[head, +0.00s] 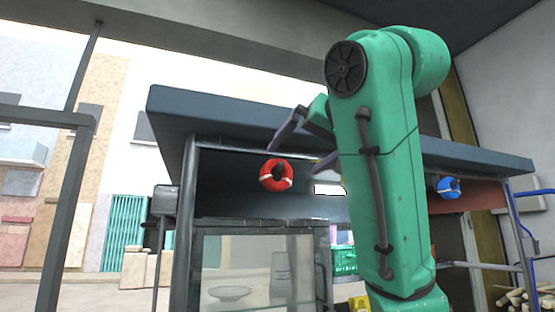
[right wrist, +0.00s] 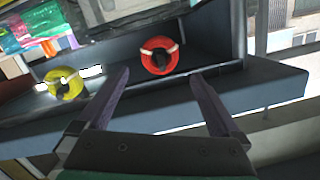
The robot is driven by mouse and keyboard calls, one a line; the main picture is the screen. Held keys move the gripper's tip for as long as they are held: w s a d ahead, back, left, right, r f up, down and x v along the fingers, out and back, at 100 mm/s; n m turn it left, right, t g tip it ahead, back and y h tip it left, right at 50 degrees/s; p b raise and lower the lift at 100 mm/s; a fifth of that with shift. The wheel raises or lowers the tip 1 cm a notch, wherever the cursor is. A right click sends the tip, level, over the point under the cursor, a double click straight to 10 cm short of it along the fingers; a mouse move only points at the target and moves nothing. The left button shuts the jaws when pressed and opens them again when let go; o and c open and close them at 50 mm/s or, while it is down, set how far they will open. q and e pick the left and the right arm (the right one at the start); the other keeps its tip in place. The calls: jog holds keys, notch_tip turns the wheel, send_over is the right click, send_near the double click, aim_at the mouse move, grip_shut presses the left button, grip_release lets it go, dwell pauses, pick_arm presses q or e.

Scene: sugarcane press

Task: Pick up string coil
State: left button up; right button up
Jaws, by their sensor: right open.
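A red string coil (head: 267,171) with white ties hangs on the dark panel under the counter top, left of centre in the head view. The red coil (right wrist: 147,65) is also in the right wrist view, just beyond the space between the fingertips. My right gripper (head: 293,160) is open and empty, close to the red coil and apart from it; its fingers (right wrist: 160,76) show spread in the right wrist view. A blue coil (head: 444,192) hangs further right. A yellow coil (right wrist: 54,91) hangs left of the red one in the right wrist view; my arm seems to hide it in the head view. My left gripper is out of view.
The dark counter top (head: 230,117) overhangs the coils. A glass-fronted cabinet (head: 250,262) stands below the red coil. A green crate (head: 343,260) is partly behind my right arm. Cut canes (head: 517,299) lie at the lower right. Open floor lies at the left.

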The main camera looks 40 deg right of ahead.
aim_at(276, 173)
jog(key=p+x, duration=0.1)
jog(key=x, duration=0.1)
jog(key=p+x, duration=0.1)
jog(key=shift+w+d+r, duration=0.1)
jog(key=shift+w+r, duration=0.05)
jog(key=shift+w, duration=0.2)
jog(key=p+x, duration=0.1)
jog(key=x, duration=0.1)
jog(key=p+x, duration=0.2)
jog(key=x, duration=0.1)
jog(key=shift+w+f, duration=0.35)
jog(key=shift+f, duration=0.1)
jog(key=shift+w+d+f, duration=0.1)
jog(key=shift+w, duration=0.2)
jog(key=shift+w+d+f, duration=0.1)
jog(key=shift+d+f, duration=0.05)
jog(key=shift+f, duration=0.05)
jog(key=shift+w, duration=0.15)
jog(key=c, duration=0.7)
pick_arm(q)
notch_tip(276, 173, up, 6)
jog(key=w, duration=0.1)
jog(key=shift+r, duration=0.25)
pick_arm(e)
jog(key=c, duration=0.4)
